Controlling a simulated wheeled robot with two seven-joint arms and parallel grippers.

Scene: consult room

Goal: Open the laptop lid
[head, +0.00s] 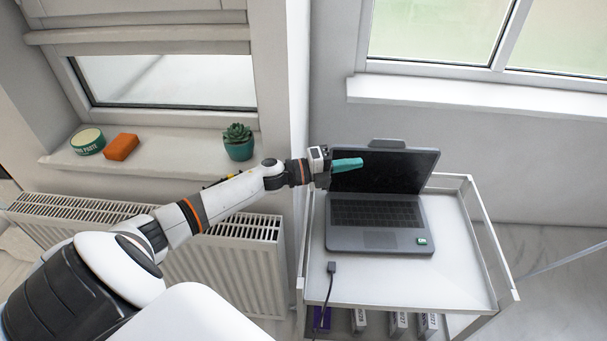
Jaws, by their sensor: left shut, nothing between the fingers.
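The dark grey laptop (378,242) sits on the white top of a trolley, at the right of the head view. Its lid (405,170) stands raised, with the black screen facing me and the keyboard uncovered. My left gripper (348,164) is shut and empty, its teal fingers in front of the upper left part of the screen. I cannot tell whether the fingers touch the lid. The gripper hides the lid's left edge. My right gripper is not in view.
The trolley (455,285) has a raised rail around its top, and a cable plug (332,268) lies near its front left. A plant pot (239,150), an orange block (121,147) and a round tin (87,141) stand on the windowsill. A radiator (225,278) is below.

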